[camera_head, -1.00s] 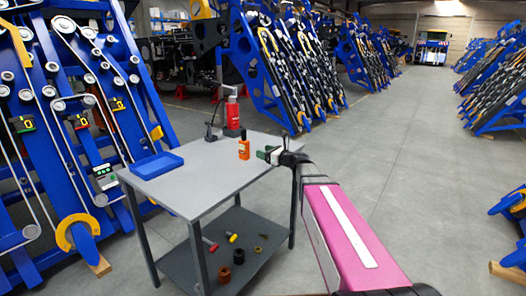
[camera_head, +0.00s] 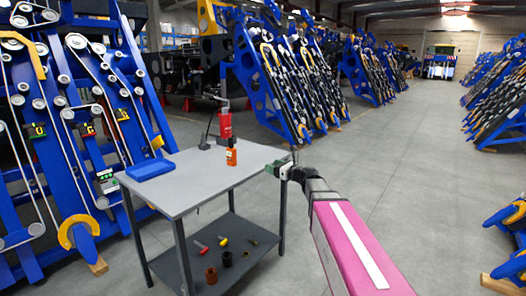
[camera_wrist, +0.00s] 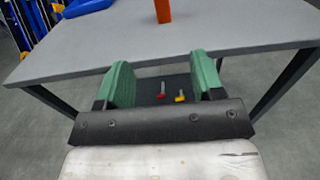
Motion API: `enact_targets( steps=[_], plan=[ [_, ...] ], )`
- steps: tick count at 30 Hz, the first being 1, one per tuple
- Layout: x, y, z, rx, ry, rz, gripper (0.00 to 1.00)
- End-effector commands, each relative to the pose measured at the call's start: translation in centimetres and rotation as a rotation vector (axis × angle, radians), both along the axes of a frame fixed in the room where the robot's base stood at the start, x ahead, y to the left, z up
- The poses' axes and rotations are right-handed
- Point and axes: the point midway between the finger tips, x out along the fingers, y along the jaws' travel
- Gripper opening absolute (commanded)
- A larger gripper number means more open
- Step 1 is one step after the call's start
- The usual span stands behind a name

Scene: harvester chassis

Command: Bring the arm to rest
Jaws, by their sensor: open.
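My gripper (camera_head: 276,169) is at the right edge of the grey table (camera_head: 190,182) in the head view, at the end of my pink arm. In the wrist view my gripper (camera_wrist: 163,84) shows two green fingers wide apart with nothing between them. The front edge of the table (camera_wrist: 230,36) lies beyond the fingertips.
An orange bottle (camera_head: 231,155), a red tool (camera_head: 225,126) and a blue tray (camera_head: 150,169) stand on the table. Small tools and cups lie on its lower shelf (camera_head: 240,237). Blue frames (camera_head: 80,100) stand to the left.

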Motion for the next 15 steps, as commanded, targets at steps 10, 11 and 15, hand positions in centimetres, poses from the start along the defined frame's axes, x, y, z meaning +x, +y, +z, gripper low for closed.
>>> enact_targets(
  steps=[10, 11, 15],
  plan=[
    [-1.9, 0.3, -3.0, -0.195, -0.075, 0.047, 0.61],
    [-2.2, 0.3, -3.4, -0.218, -0.083, 0.054, 0.61],
    [-3.6, 0.3, -5.5, -0.356, -0.138, 0.099, 0.61]
  ],
)
